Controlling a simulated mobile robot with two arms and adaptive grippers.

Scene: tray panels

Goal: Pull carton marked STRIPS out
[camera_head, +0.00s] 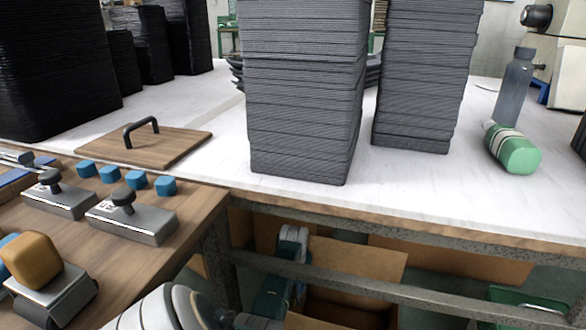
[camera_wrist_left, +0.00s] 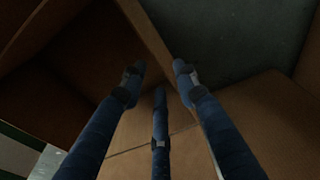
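Open brown cartons stand on the shelf under the table in the head view. One carton's raised flap (camera_head: 365,262) shows behind the front rail. I can read no STRIPS mark in either view, so I cannot tell which carton bears it. My left gripper (camera_head: 272,293), blue and grey, is under the table edge beside that carton, partly hidden. In the left wrist view its three blue fingers (camera_wrist_left: 158,82) are spread and hold nothing. A cardboard wall's edge (camera_wrist_left: 148,35) runs between the two upper fingertips; contact is unclear. My right gripper is not in view.
A steel rail (camera_head: 400,292) crosses in front of the cartons, below the tabletop edge. Stacks of dark trays (camera_head: 305,110), a grey bottle (camera_head: 514,88) and a green bottle (camera_head: 512,150) stand or lie above. A wooden bench (camera_head: 120,265) with metal blocks is at left.

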